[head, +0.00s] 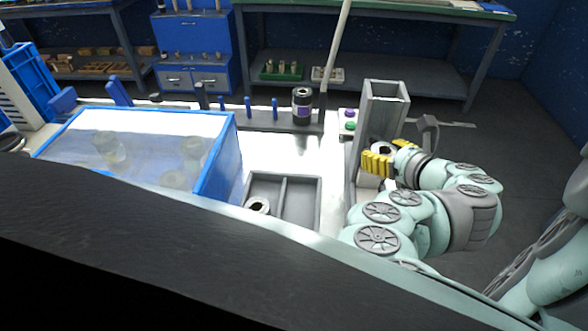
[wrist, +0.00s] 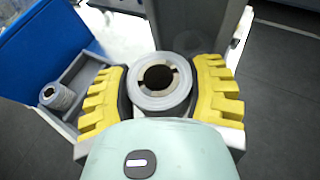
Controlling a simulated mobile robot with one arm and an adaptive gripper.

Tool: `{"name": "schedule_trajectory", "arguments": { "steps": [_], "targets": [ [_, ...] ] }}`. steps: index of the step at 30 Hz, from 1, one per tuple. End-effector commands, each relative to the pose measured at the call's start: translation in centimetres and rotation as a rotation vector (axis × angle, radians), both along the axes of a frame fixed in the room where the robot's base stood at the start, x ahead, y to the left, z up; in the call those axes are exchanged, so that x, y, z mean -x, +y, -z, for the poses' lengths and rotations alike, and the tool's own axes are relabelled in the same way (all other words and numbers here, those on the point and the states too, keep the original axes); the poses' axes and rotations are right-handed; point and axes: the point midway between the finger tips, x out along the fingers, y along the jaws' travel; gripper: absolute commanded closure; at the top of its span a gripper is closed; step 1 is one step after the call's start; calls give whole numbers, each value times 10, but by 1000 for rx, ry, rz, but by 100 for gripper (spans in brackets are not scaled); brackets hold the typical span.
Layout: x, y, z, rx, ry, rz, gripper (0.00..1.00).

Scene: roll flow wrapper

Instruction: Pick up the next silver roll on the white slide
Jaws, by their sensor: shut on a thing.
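A silver roll (wrist: 160,100) with a dark round core sits between the yellow fingers of my gripper (wrist: 160,95) in the wrist view. The fingers touch it on both sides, so my gripper is shut on it. In the head view my gripper (head: 385,160) is at the foot of the grey upright chute (head: 383,98), and the held roll (head: 380,148) shows partly there, the rest hidden by the fingers. The white slide (head: 366,181) shows only in part below the gripper. I cannot tell whether the roll still rests on it.
A grey two-part tray (head: 318,205) stands left of my gripper, with another roll (head: 258,206) in its left compartment. A blue-framed clear cover (head: 215,160) is further left. A dark jar (head: 302,104) and green and purple buttons (head: 350,120) are behind.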

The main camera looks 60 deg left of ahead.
Motion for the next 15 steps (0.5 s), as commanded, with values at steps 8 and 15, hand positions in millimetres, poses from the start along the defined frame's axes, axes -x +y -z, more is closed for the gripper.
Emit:
{"name": "schedule_trajectory", "arguments": {
  "steps": [8,15],
  "targets": [
    [1,3,-83,-2,-9,-9,85],
    [1,3,-144,-6,-8,-8,85]
  ]
}}
